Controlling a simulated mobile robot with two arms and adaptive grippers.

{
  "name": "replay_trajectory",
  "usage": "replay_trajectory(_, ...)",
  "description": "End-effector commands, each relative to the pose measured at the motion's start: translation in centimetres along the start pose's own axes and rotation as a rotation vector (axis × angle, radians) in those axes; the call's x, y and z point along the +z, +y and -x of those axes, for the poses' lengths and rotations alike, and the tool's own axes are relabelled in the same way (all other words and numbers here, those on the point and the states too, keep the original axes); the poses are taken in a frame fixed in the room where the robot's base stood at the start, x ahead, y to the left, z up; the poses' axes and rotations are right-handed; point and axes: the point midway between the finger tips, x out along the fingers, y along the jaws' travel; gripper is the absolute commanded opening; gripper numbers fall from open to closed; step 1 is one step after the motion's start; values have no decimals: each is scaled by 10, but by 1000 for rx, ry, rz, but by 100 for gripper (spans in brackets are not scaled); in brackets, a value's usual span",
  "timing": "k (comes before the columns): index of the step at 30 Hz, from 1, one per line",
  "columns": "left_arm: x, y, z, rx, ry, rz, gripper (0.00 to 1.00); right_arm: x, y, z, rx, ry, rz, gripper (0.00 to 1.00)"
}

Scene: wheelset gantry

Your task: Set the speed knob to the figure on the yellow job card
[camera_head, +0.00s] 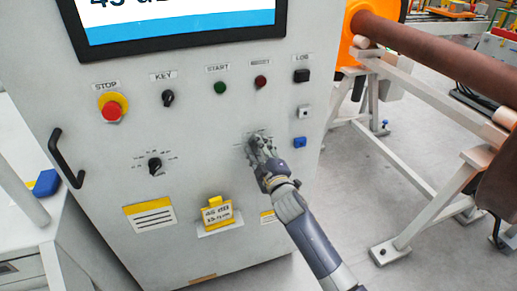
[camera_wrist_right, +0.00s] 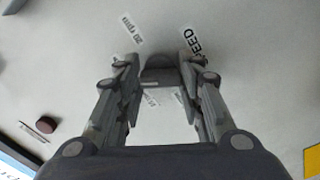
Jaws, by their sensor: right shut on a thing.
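The speed knob (camera_wrist_right: 160,72) is a dark round-topped knob on the pale panel, seen in the right wrist view between my fingers. A "SPEED" label and small rpm labels lie around it; its setting cannot be read. My right gripper (camera_head: 258,148) reaches the cabinet front (camera_head: 190,190) and hides the knob in the head view. In the right wrist view my right gripper (camera_wrist_right: 160,85) is shut on the knob, one finger at each side. The yellow job card (camera_head: 217,214) sits in a holder below; its small print is too blurred to read surely. My left gripper is not in view.
Another black selector knob (camera_head: 155,165) is left of my gripper. Above are the red stop button (camera_head: 111,111), key switch (camera_head: 168,98), green button (camera_head: 219,88) and dark red button (camera_head: 261,82). A black handle (camera_head: 66,158) juts out at left. Pale stands (camera_head: 400,230) are at right.

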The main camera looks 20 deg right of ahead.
Motion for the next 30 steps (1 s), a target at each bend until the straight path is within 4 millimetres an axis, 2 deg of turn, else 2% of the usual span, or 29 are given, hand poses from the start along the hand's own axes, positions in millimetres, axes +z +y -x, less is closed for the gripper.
replay_trajectory(16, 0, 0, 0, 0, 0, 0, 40, 0, -1, 0, -1, 0, -24, 11)
replay_trajectory(17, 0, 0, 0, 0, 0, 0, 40, 0, -1, 0, -2, 0, -24, 41)
replay_trajectory(18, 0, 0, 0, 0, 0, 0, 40, 0, -1, 0, -1, 0, -24, 50)
replay_trajectory(19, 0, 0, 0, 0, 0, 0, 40, 0, -1, 0, -1, 0, -24, 55)
replay_trajectory(30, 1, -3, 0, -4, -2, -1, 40, 0, -1, 2, -1, 0, -23, 55)
